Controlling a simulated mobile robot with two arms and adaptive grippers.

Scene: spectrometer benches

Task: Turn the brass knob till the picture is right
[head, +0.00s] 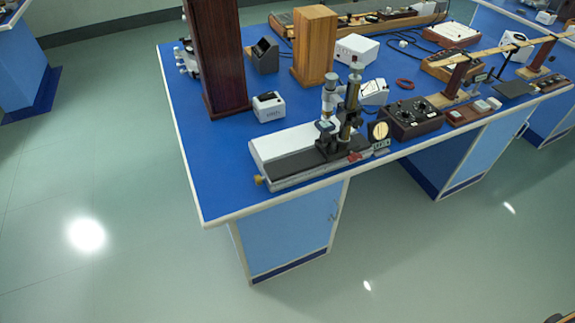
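A brass knob (259,180) sticks out at the left front end of a long grey-white instrument base (290,150) on the blue bench. A dark column with a microscope tube (330,95) stands on this base toward its right end. A round pale dial or screen (380,131) stands beside the base on the right; what it shows is too small to tell. Neither of my grippers shows in the head view. Nothing touches the knob.
The blue bench top (190,170) is bare at its left front corner. A tall dark red wooden column (216,55) and a lighter wooden block (314,48) stand behind. A black control box (412,117) stands at right. The floor (120,200) in front is clear.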

